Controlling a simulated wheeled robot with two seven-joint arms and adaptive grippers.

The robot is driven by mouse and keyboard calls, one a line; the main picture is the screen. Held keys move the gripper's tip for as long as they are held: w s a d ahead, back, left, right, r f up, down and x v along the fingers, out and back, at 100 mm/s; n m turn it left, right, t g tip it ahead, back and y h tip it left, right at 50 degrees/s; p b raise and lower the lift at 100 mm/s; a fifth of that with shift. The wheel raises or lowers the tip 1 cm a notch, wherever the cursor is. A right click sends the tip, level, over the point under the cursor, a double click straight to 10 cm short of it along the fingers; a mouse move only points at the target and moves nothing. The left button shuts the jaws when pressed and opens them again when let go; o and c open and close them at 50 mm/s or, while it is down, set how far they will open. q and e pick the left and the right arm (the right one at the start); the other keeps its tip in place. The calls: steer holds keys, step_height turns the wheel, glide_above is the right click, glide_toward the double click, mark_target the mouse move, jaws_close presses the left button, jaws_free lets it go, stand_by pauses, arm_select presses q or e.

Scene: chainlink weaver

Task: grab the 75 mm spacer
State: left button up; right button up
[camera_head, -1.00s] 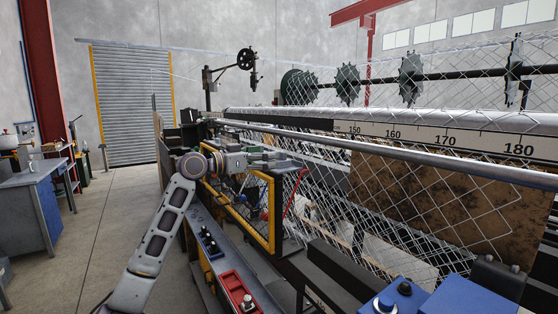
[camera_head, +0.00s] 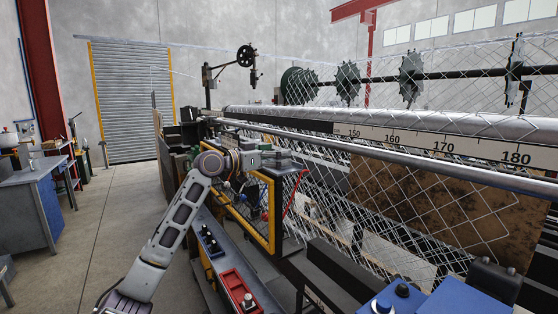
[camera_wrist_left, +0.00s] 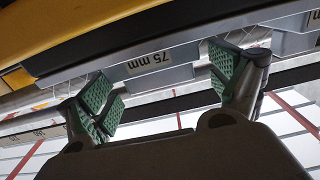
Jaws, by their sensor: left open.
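The 75 mm spacer (camera_wrist_left: 155,70) is a grey block with a white "75 mm" label in the left wrist view. It lies between the two green-padded fingers of my left gripper (camera_wrist_left: 162,88). The fingers are apart, with the left one beside the block's left end and the right one beyond its right end. Whether either pad touches it cannot be told. In the head view my left gripper (camera_head: 278,158) is small, over the yellow-framed guard of the machine, and the spacer cannot be made out there. My right gripper is not in view.
More grey blocks, one at the upper right (camera_wrist_left: 292,42), flank the spacer along the same rail. A yellow beam (camera_wrist_left: 80,25) runs close by.

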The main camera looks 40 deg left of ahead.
arm_select(q)
steer(key=shift+w+d, duration=0.1)
steer(key=shift+w, duration=0.3)
steer(key=shift+c, duration=0.3)
steer(key=c, duration=1.3)
steer(key=shift+o, duration=0.2)
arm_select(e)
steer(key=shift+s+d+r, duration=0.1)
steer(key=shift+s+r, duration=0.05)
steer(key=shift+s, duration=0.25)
arm_select(q)
steer(key=shift+r, duration=0.1)
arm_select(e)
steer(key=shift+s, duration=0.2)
